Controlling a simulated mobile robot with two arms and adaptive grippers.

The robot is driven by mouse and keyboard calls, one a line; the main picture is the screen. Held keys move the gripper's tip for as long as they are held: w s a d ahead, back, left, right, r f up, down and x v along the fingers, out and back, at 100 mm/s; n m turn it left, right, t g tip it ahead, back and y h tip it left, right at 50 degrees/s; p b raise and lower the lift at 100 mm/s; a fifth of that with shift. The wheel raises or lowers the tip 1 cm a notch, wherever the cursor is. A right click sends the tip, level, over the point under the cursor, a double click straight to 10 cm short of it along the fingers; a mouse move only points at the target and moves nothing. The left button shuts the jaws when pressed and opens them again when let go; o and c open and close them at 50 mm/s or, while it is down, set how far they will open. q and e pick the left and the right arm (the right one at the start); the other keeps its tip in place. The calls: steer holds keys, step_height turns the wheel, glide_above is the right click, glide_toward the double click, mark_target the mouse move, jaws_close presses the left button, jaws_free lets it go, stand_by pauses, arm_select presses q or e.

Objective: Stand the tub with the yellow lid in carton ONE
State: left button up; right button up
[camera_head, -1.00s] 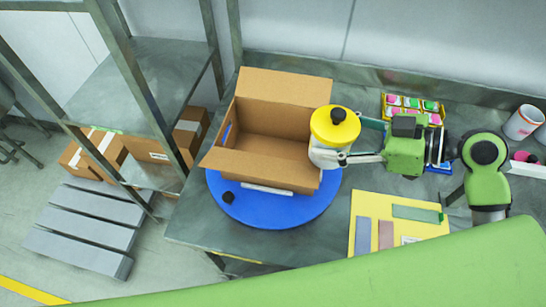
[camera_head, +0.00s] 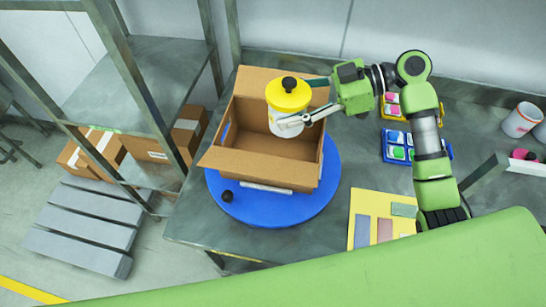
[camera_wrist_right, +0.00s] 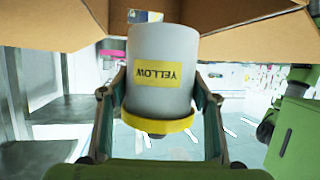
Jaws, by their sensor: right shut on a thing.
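The white tub with the yellow lid (camera_head: 288,96) has a black knob on top. My right gripper (camera_head: 296,118) is shut on it and holds it upright over the open carton (camera_head: 262,178), toward its back right part. How far the tub's base is inside the carton I cannot tell. In the right wrist view the tub (camera_wrist_right: 162,100) sits between the two fingers, with a yellow label reading YELLOW. The carton stands on a blue round turntable (camera_head: 318,208); no number on it is readable. My left gripper is not in view.
A black knob (camera_head: 227,196) sits on the turntable's front left. Trays of coloured packets, one yellow (camera_head: 402,115) and one blue (camera_head: 440,158), lie to the right. A yellow board (camera_head: 364,202) lies at front right. Shelf posts (camera_head: 140,85) stand left.

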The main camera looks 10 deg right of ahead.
steer(key=shift+w+a+f, duration=0.15)
steer(key=shift+f, duration=0.1)
step_height(320, 180, down, 10)
steer(key=p, duration=0.2)
steer(key=shift+r+p, duration=0.25)
steer(key=shift+p, duration=0.1)
steer(key=shift+f, duration=0.1)
